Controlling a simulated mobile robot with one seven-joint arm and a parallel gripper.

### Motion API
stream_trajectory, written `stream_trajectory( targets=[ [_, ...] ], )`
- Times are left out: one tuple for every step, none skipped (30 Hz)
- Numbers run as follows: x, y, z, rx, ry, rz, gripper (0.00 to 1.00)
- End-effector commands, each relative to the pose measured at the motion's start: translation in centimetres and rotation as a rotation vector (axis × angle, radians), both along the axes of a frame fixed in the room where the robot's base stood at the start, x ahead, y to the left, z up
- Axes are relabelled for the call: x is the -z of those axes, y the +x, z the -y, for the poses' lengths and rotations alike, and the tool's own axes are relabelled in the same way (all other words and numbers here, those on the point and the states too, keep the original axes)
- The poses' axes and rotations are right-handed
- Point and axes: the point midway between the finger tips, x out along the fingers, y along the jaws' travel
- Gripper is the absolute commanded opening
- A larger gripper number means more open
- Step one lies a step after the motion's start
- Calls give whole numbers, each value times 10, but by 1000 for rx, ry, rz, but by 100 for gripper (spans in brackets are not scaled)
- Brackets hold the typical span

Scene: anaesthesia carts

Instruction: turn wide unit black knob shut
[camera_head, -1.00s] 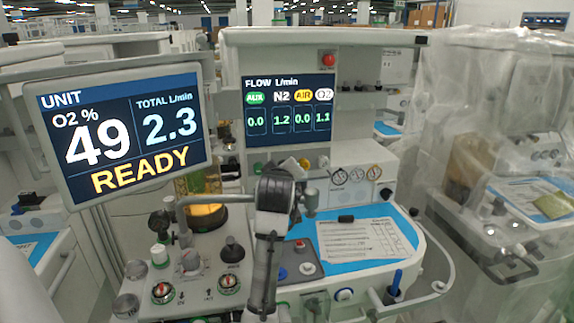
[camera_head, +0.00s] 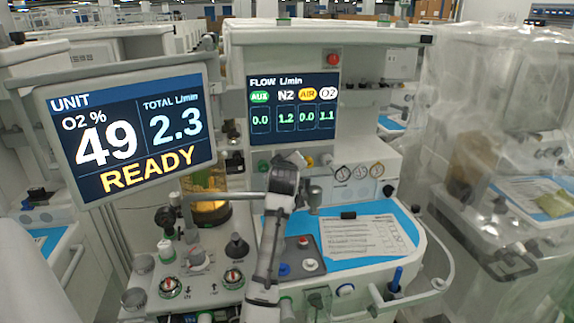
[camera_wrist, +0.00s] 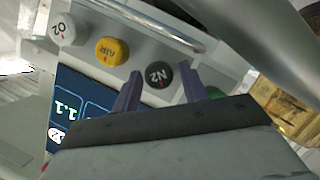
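The black N2 knob (camera_wrist: 157,75) shows in the wrist view on the pale panel, between the yellow AIR knob (camera_wrist: 111,51) and a partly hidden green knob (camera_wrist: 215,92). My gripper (camera_wrist: 159,70) is open. Its two fingers stand either side of the black knob, with a visible gap on each side. In the head view my arm hides the black knob. The flow screen (camera_head: 292,108) reads N2 1.2, O2 1.1, AIR 0.0 and AUX 0.0. The unit screen (camera_head: 132,135) reads O2 49 %, total 2.3, READY.
A white O2 knob (camera_wrist: 63,29) sits beyond the yellow one. A metal rail (camera_wrist: 150,24) runs close alongside the knobs. Below, the worktop holds a paper sheet (camera_head: 362,236), a blue mat and several other knobs. A plastic-covered cart (camera_head: 500,130) stands at the right.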

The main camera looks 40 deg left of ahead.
Motion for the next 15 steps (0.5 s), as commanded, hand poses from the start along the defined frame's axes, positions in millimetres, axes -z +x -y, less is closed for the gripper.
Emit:
stream_trajectory(
  targets=[
    [0,0,0,0,0,0,36],
    [0,0,0,0,0,0,32],
    [0,0,0,0,0,0,27],
    [0,0,0,0,0,0,23],
    [0,0,0,0,0,0,19],
    [0,0,0,0,0,0,14],
    [0,0,0,0,0,0,10],
    [0,0,0,0,0,0,6],
    [0,0,0,0,0,0,6],
    [0,0,0,0,1,-1,6],
    [0,0,0,0,1,-2,6],
    [0,0,0,0,3,-3,6],
    [0,0,0,0,6,-6,6],
    [0,0,1,1,8,-10,6],
    [0,1,1,1,13,-16,6]
  ],
)
